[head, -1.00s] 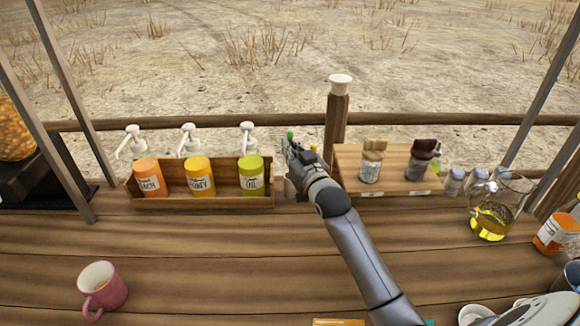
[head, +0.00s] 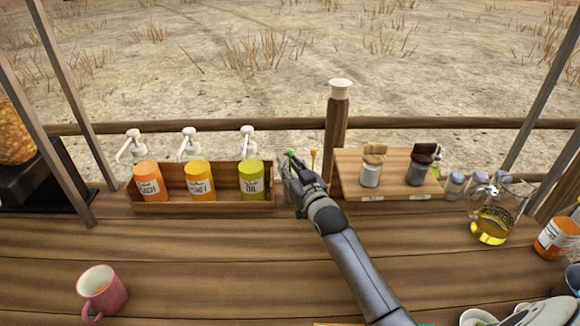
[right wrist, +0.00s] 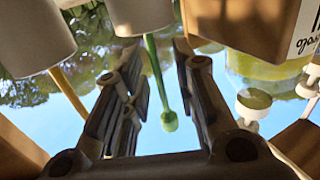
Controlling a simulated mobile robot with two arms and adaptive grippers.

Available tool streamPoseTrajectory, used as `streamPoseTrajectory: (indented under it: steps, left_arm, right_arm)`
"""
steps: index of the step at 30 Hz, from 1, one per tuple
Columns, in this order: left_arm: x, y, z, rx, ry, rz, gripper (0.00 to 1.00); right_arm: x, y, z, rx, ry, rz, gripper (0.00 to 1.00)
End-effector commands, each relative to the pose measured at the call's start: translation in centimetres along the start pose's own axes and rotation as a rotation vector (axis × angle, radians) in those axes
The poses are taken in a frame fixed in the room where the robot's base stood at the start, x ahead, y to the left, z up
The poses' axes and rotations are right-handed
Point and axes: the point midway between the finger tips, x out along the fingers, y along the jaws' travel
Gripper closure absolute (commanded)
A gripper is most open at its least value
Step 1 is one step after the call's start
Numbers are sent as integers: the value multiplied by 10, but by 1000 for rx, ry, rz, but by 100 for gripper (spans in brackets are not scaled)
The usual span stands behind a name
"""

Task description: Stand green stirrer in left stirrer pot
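The green stirrer (head: 290,153) shows its green knob at my right gripper's tip in the head view. In the right wrist view, which looks inverted, the green stirrer (right wrist: 158,80) runs between the fingers to the rim of the left stirrer pot (right wrist: 140,12) and appears to stand in it, slightly tilted. My right gripper (right wrist: 160,95) is open, with a gap on each side of the stirrer. The other pot (right wrist: 35,40) holds a yellow stirrer (head: 314,157). In the head view the arm largely hides the pots. My left gripper is not in view.
A wooden rack (head: 218,207) with three labelled pump bottles stands just left of the gripper. A wooden stand (head: 350,160) with two jars is close on the right. A glass jug (head: 492,215) and an orange tin are farther right. A pink mug (head: 103,291) stands front left.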

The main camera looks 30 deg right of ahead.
Motion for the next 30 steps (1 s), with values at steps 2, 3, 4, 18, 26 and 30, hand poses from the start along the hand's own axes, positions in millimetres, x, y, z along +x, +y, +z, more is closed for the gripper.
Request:
streamPoseTrajectory:
  steps: [2, 3, 4, 18, 26, 30]
  left_arm:
    - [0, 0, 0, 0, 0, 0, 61]
    - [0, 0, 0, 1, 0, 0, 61]
    - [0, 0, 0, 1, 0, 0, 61]
    - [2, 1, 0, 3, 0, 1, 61]
    - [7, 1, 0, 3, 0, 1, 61]
    - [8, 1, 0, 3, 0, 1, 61]
  right_arm:
    - [0, 0, 0, 0, 0, 0, 73]
    - [0, 0, 0, 0, 0, 0, 73]
    - [0, 0, 0, 0, 0, 0, 73]
    - [-42, 0, 0, 0, -2, -1, 73]
    - [-90, 0, -1, 0, -1, 0, 73]
    - [-108, 0, -2, 1, 0, 0, 73]
